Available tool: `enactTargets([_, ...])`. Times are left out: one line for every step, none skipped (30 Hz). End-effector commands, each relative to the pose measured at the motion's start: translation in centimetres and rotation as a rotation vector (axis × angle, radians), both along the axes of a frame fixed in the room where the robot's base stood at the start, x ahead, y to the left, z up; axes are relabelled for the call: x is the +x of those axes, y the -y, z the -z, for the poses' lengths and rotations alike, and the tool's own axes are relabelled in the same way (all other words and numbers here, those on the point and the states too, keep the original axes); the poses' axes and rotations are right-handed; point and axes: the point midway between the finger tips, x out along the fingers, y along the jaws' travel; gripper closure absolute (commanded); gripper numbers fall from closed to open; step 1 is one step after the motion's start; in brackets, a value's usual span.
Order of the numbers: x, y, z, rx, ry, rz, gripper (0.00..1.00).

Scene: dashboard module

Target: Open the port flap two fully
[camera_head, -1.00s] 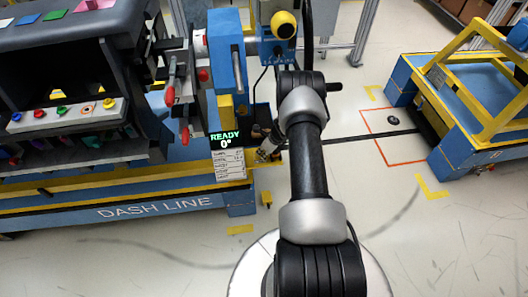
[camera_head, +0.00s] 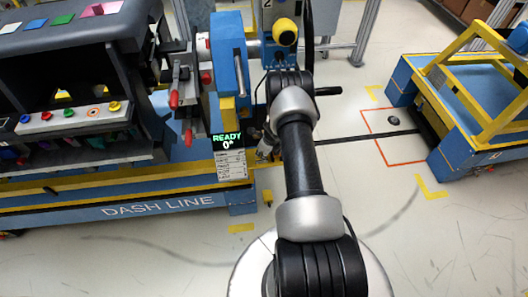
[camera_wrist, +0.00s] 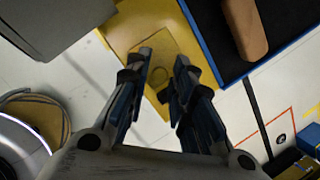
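My gripper (camera_wrist: 164,62) is open in the wrist view, with a clear gap between its two dark fingers. A yellow plate (camera_wrist: 150,32) with a faint round mark lies beyond and between the fingertips; I cannot tell whether they touch it. In the head view the end of my arm is mostly hidden behind my own links. The dashboard module (camera_head: 120,65) stands at the left on the blue and yellow DASH LINE stand (camera_head: 120,205). I cannot make out which part is port flap two; no flap is clearly identifiable in either view.
A display (camera_head: 227,141) reads READY 0°. Red-handled clamps (camera_head: 175,98) and a yellow knob (camera_head: 285,32) are near my arm. A brown rounded bar (camera_wrist: 246,28) is close by in the wrist view. A blue and yellow cart (camera_head: 465,110) stands right; open floor lies between.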

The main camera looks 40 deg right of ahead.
Motion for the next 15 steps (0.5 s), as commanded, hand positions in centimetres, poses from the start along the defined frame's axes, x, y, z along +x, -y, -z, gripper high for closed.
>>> enactTargets([0.0,0.0,0.0,0.000,0.000,0.000,0.78])
enactTargets([0.0,0.0,0.0,0.000,0.000,0.000,0.78])
enactTargets([0.0,0.0,0.0,0.000,0.001,0.000,0.78])
enactTargets([0.0,0.0,0.0,0.000,0.001,0.000,0.78])
enactTargets([0.0,0.0,0.0,0.000,0.001,0.000,0.78])
enactTargets([0.0,0.0,-0.1,0.000,0.001,0.000,0.78])
enactTargets([0.0,0.0,-0.3,0.000,0.001,0.000,0.78])
enactTargets([-0.1,0.0,-0.5,0.000,0.001,0.000,0.78])
enactTargets([-0.2,0.0,-0.8,0.001,0.001,0.001,0.78])
enactTargets([-0.2,0.0,-1.2,0.000,0.002,0.002,0.78])
enactTargets([-0.3,0.0,-1.7,0.000,0.002,0.001,0.78])
enactTargets([-0.6,0.0,-2.3,-0.001,0.002,0.001,0.78])
enactTargets([-0.7,0.0,-2.9,-0.001,0.002,0.002,0.78])
enactTargets([-1.0,0.0,-3.5,-0.001,0.002,0.001,0.78])
enactTargets([-1.2,0.0,-4.4,-0.001,0.002,0.001,0.78])
